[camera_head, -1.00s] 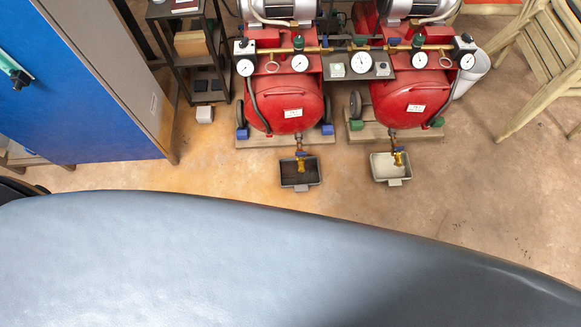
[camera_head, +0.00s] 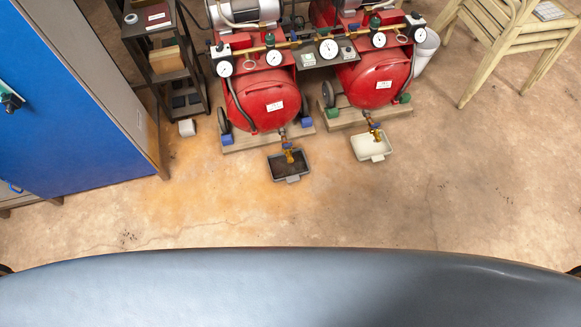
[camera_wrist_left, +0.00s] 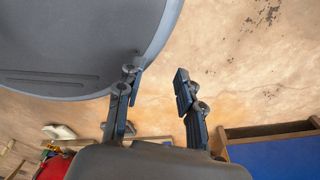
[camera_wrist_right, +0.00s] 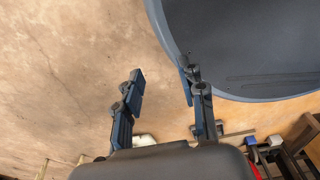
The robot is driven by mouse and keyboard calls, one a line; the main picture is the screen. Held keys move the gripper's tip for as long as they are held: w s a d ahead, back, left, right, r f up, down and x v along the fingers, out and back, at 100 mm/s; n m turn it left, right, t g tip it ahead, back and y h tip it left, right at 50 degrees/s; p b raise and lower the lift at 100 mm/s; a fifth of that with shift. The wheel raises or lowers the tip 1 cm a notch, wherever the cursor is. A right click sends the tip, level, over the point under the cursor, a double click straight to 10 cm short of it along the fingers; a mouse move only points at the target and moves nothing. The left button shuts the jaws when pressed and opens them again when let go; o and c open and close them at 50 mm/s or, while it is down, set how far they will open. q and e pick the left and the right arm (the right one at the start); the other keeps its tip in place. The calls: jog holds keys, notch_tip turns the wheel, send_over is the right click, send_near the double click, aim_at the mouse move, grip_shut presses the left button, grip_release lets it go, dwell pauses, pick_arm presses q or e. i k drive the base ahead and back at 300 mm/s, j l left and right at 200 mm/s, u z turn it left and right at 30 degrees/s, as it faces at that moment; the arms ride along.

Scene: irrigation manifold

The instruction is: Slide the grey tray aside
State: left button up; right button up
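Two small trays lie on the floor, each under a brass drain valve of a red tank. The left one is a dark grey tray (camera_head: 292,179) with a dark inside. The right one is a pale, off-white to light grey tray (camera_head: 378,157). My left gripper (camera_wrist_left: 157,82) is open and empty in the left wrist view, with bare floor beyond its fingers. My right gripper (camera_wrist_right: 162,80) is open and empty in the right wrist view, also over floor. Neither gripper shows in the head view, and both are away from the trays.
Two red compressors (camera_head: 262,102) stand on wooden boards behind the trays. A blue cabinet (camera_head: 60,110) and dark shelf (camera_head: 170,62) stand left. Wooden chairs (camera_head: 510,45) and a white bucket (camera_head: 424,50) are at right. Floor in front of the trays is clear.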

aim_at(281, 169)
jog(key=i+j, duration=0.15)
jog(key=j, duration=0.25)
jog(key=i+j+z, duration=0.15)
jog(key=j, duration=0.2)
jog(key=i+j, duration=0.2)
jog(key=j, duration=0.2)
jog(key=i+j+z, duration=0.1)
jog(key=j, duration=0.3)
jog(key=i+j+z, duration=0.1)
jog(key=j, duration=0.3)
jog(key=i, duration=0.05)
